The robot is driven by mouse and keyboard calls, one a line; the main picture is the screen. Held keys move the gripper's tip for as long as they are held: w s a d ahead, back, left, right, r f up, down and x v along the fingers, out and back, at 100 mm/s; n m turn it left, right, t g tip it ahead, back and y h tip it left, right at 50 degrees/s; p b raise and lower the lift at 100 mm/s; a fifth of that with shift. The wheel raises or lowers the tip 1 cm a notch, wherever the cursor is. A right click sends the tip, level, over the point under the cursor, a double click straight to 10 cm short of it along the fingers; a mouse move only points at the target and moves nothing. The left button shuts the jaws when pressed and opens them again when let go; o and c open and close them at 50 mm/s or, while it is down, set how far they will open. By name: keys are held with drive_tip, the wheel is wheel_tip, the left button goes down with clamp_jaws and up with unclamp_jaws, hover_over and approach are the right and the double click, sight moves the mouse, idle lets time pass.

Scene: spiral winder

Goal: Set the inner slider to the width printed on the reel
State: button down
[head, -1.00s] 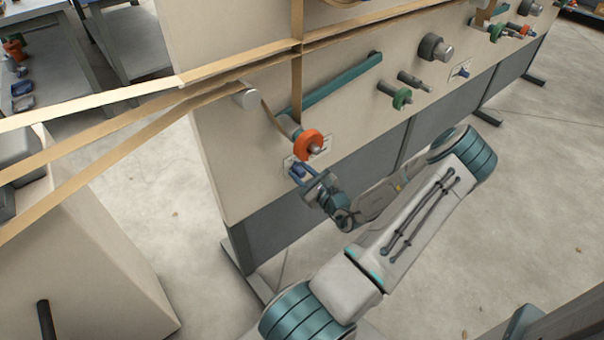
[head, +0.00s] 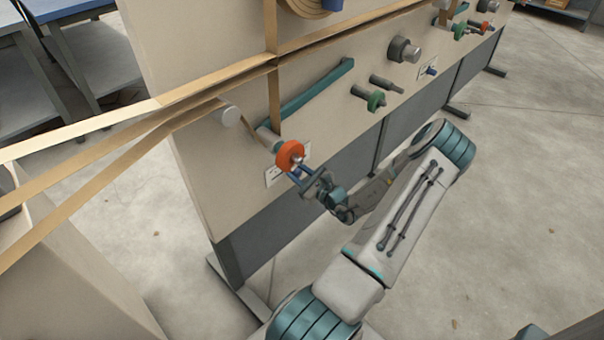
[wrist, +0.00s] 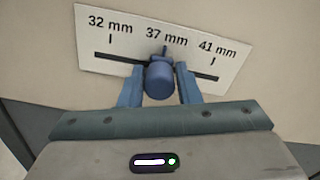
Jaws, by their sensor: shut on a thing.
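In the wrist view, the blue slider knob (wrist: 159,80) sits in a dark slot on a white scale plate (wrist: 100,30) marked 32 mm, 37 mm and 41 mm. The knob and its thin pointer stand under the 37 mm mark. My gripper (wrist: 159,92) is shut on the knob, one blue finger on each side. In the head view, my gripper (head: 301,177) is at the plate (head: 272,178), just below an orange wheel (head: 290,153). A tape reel (head: 312,4) is cut off at the top edge; no printed width is readable on it.
A second small blue knob (head: 431,71) with its own plate is farther right on the panel. A green wheel (head: 376,101) and a dark roller (head: 402,50) stick out nearby. Tan tape (head: 120,120) runs across the left. Open floor (head: 500,200) lies to the right.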

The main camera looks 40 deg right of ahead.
drive_tip(key=c, duration=1.1)
unclamp_jaws()
drive_tip(key=shift+c, duration=0.2)
drive_tip(key=shift+s, duration=0.1)
drive_tip(key=s+p, duration=0.2)
drive_tip(key=s, duration=1.1)
drive_tip(key=shift+s+d, duration=0.35)
